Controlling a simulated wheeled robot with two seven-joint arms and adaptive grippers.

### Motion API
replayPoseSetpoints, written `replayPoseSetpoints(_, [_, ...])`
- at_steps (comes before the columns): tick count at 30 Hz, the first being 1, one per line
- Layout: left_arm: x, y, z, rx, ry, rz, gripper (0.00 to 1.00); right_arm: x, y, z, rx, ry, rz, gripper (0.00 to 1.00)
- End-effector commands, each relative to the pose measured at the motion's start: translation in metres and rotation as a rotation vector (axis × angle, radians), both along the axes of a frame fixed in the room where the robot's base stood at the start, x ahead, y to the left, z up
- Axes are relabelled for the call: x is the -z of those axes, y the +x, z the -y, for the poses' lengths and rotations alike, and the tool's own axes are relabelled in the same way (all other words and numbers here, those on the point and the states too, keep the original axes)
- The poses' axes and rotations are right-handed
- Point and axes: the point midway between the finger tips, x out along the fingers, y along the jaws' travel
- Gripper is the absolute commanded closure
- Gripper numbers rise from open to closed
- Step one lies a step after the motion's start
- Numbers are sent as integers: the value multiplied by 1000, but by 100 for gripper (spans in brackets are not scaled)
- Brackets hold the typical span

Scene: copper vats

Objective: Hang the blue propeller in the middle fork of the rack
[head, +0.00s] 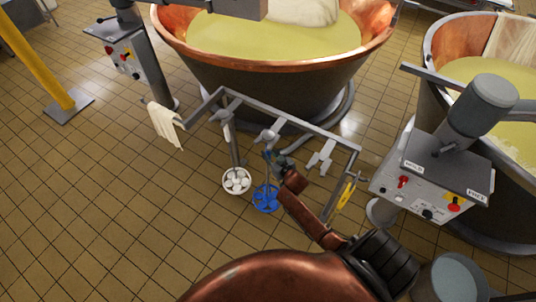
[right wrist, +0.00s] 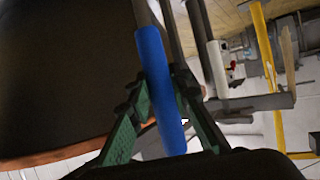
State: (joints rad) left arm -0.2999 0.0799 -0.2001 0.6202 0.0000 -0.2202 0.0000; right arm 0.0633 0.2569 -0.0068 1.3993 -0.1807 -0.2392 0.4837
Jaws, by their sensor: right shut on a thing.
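The blue propeller (head: 267,199) is upright, its bladed disc low and its shaft rising beside the middle fork (head: 268,135) of the grey rack (head: 300,127). My right gripper (head: 280,163) is shut on its shaft, just below the rack bar. In the right wrist view the blue grip of the shaft (right wrist: 155,75) runs between the green fingers (right wrist: 163,108). I cannot tell whether the shaft sits inside the middle fork or in front of it. A white propeller (head: 237,181) hangs at the left fork (head: 225,113). The right fork (head: 321,158) is empty. My left gripper is out of view.
A copper vat (head: 270,75) stands close behind the rack, another (head: 440,80) at the right. A control box (head: 430,185) is right of the rack. A cloth (head: 165,123) hangs at the rack's left end, a yellow item (head: 346,194) at its right.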

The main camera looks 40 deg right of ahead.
Motion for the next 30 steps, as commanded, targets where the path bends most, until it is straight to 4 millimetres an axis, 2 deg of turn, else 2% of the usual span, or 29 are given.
replayPoseSetpoints(3, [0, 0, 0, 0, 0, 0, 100, -2, 1, 2, 4, 1, 3, 100])
replayPoseSetpoints(4, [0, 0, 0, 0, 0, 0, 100, -2, 1, 2, 4, 1, 3, 80])
replayPoseSetpoints(12, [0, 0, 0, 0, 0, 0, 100, 0, 0, 1, 2, 0, 0, 62])
replayPoseSetpoints(23, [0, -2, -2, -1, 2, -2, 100, 2, -6, 1, 3, 2, -7, 61])
replayPoseSetpoints(26, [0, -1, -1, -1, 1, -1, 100, -3, -15, 0, 3, 1, -6, 61])
replayPoseSetpoints(30, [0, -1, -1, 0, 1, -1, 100, -13, -38, -4, 3, 2, -4, 61])
